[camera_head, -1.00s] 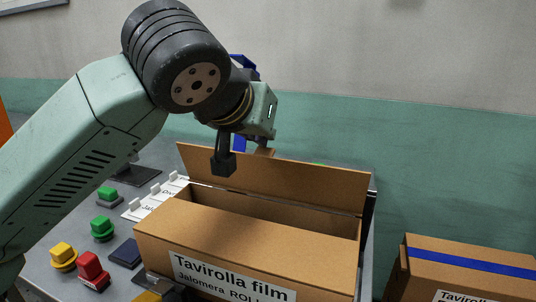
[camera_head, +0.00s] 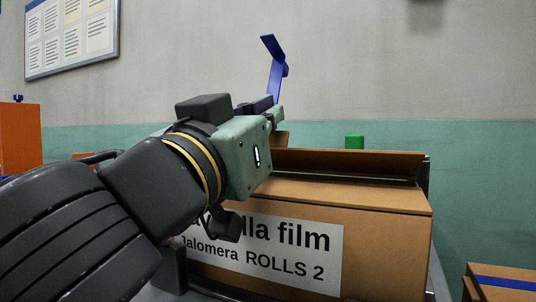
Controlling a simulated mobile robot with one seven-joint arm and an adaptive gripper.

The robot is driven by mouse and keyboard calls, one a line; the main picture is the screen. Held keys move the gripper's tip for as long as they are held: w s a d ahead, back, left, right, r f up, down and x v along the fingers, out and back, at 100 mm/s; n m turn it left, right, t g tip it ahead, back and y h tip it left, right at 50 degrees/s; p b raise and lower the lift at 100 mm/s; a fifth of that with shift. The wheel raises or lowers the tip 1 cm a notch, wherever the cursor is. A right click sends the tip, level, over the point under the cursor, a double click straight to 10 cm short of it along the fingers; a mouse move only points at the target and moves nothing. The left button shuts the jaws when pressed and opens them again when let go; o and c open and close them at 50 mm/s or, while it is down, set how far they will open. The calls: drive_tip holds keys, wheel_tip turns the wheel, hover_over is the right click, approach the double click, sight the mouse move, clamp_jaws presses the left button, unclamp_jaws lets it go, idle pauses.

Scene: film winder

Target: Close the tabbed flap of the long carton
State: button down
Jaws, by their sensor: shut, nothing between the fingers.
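The long carton (camera_head: 385,240) is brown, with a white "Tavirolla film" label on its front, partly covered by my gripper. Its tabbed flap (camera_head: 350,158) stands raised along the far edge, and a dark gap shows between it and the nearer top panel (camera_head: 350,192). Part of a brown tab (camera_head: 283,140) shows just behind my gripper's body. My gripper (camera_head: 228,224) is shut and empty. Its dark fingers are in front of the carton's left part, over the label; whether they touch the carton cannot be told. My arm hides the carton's left end.
Another carton with a blue stripe (camera_head: 505,284) stands at the lower right. A green block (camera_head: 354,142) shows beyond the flap. An orange cabinet (camera_head: 18,138) is at the far left, and a notice board (camera_head: 70,38) hangs on the wall.

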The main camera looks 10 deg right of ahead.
drive_tip(key=shift+s+a+f+t+h+b, duration=0.15)
drive_tip(key=shift+f+t+h+b, duration=0.1)
drive_tip(key=shift+f+b, duration=0.25)
drive_tip(key=shift+s+a+f+t+h+b, duration=0.15)
drive_tip(key=shift+f+t+b, duration=0.1)
drive_tip(key=shift+f+b, duration=0.25)
drive_tip(key=shift+s+a+f+b, duration=0.1)
drive_tip(key=shift+s+f+b, duration=0.2)
drive_tip(key=shift+b, duration=0.65)
